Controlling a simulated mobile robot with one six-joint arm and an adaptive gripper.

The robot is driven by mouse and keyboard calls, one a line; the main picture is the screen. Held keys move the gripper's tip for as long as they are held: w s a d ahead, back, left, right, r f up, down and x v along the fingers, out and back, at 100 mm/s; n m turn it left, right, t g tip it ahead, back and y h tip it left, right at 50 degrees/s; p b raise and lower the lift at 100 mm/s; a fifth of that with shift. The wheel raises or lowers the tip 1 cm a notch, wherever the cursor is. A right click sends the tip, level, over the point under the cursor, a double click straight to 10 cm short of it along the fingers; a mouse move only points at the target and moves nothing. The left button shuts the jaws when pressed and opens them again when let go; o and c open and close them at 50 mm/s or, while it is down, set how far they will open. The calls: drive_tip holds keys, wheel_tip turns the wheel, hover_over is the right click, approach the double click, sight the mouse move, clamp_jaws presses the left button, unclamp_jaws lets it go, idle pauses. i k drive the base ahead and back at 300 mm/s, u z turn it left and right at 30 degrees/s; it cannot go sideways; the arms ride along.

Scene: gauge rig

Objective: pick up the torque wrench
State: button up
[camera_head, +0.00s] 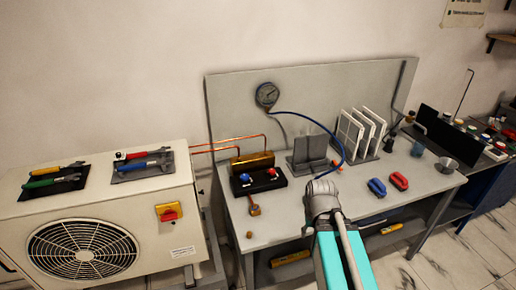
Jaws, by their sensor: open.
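Hand tools with coloured handles lie on two dark mats on top of the white fan unit at the left. The left mat (38,192) holds a yellow-handled tool (50,169) and a green-handled tool (45,182). The right mat (118,177) holds a red-handled tool (130,156) and a blue-handled tool (137,165). Their dark heads point right. I cannot tell which of them, if any, is the torque wrench. My teal arm reaches up from the bottom centre to a grey joint. My gripper does not show, and nothing of mine touches the tools.
The fan unit (150,238) stands left of a grey workbench (275,225). The bench holds a brass block (252,160) with copper pipes, a gauge (267,95) with a blue hose, a white panel rack (362,132), and red (399,181) and blue (377,188) pieces. Its front left is mostly clear.

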sight(125, 157)
drive_tip(key=u, duration=0.05)
drive_tip(key=i, duration=1.05)
drive_tip(key=u, duration=0.55)
